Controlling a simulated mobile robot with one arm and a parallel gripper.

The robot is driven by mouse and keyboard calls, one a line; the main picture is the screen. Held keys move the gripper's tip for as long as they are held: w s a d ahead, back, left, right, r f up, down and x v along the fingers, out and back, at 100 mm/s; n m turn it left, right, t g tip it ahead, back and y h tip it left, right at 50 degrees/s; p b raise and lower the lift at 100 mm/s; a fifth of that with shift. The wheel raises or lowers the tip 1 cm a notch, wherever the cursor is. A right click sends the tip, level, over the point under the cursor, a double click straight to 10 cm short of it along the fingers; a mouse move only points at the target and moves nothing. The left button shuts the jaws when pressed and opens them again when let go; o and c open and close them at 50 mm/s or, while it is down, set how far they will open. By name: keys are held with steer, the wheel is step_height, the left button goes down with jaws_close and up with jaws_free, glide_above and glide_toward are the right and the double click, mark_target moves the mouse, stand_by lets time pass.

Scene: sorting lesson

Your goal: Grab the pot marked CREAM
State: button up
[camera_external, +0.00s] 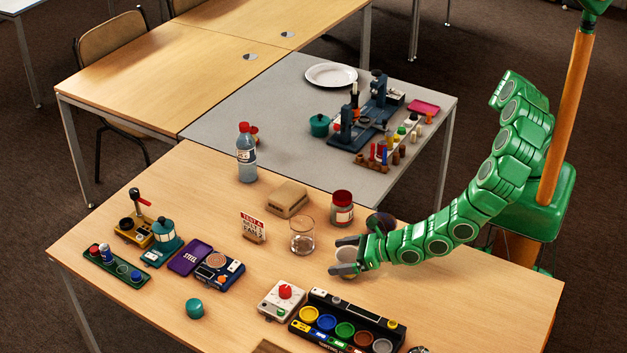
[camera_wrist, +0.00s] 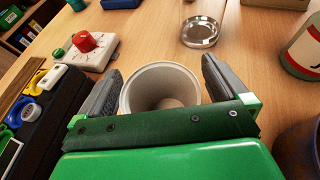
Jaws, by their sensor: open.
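A cream-white open pot (camera_wrist: 160,90) stands between my gripper's two dark fingers in the wrist view, its empty-looking inside facing the camera. I cannot read any CREAM marking on it. My gripper (camera_wrist: 161,74) is open around the pot, one finger on each side; whether either finger touches it I cannot tell. In the external view my gripper (camera_external: 339,256) is low over the wooden table, and the pale pot (camera_external: 347,255) shows partly between the fingers, mostly hidden by them.
A dark pot (camera_external: 380,222) and a red-lidded jar (camera_external: 341,208) stand close behind my gripper. A glass (camera_external: 302,237) is to its left. A red-knobbed timer box (camera_external: 283,299) and a tray of coloured pots (camera_external: 346,325) lie in front. The right table corner is clear.

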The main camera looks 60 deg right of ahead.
steer(key=c, duration=1)
step_height(320, 180, up, 10)
stand_by(0.6)
